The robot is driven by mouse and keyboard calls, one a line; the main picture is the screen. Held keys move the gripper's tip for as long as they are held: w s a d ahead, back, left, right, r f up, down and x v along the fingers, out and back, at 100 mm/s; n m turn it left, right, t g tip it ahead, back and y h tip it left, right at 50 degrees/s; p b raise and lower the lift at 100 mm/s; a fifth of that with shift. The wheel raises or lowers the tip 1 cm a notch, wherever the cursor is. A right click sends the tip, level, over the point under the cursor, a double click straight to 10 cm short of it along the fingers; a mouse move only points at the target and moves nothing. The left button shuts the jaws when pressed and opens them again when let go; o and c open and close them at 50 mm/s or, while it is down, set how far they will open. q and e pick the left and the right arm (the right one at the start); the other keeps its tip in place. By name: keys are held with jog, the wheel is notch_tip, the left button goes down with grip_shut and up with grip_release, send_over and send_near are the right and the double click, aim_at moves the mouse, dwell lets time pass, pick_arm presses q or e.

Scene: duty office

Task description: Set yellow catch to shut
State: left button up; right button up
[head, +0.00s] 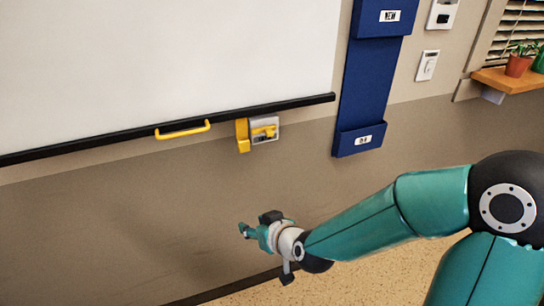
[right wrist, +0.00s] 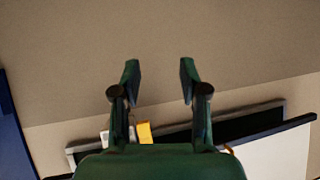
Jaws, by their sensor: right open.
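The yellow catch (head: 264,132) sits on a small grey plate on the wall, just under the black bottom rail of a whiteboard. A yellow bracket (head: 242,135) stands directly to its left. My right gripper (head: 243,230) is below the catch in the head view, apart from it and empty. In the right wrist view the two fingers (right wrist: 158,82) are spread open with only wall between them. A yellow piece (right wrist: 144,132) and a pale plate show partly behind the gripper there; the rest is hidden. My left gripper is not in view.
The whiteboard (head: 170,60) has a yellow handle (head: 183,130) on its bottom rail (head: 90,143). A blue wall pocket (head: 366,95) hangs right of the catch. A switch (head: 427,65) and a shelf (head: 515,80) with potted plants are farther right.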

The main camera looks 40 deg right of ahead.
pick_arm(q)
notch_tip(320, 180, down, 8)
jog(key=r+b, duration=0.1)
jog(key=b, duration=0.5)
pick_arm(e)
jog(key=s+d+r+m+t+h, duration=0.1)
jog(key=s+d+r+t+h, duration=0.2)
jog(key=r, duration=0.5)
jog(key=s+d+r+t+h, duration=0.2)
jog(key=s+d+r+t, duration=0.1)
jog(key=d+r, duration=0.3)
jog(key=p, duration=0.9)
send_near(271, 134)
jog(key=shift+y, duration=0.4)
jog(key=x, duration=0.9)
jog(key=shift+d+r+p, duration=0.1)
jog(key=shift+d+p, duration=0.1)
jog(key=shift+p, duration=0.15)
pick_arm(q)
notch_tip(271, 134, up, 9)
pick_arm(e)
jog(key=shift+s, duration=0.1)
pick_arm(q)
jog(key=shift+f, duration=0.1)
pick_arm(e)
grip_shut()
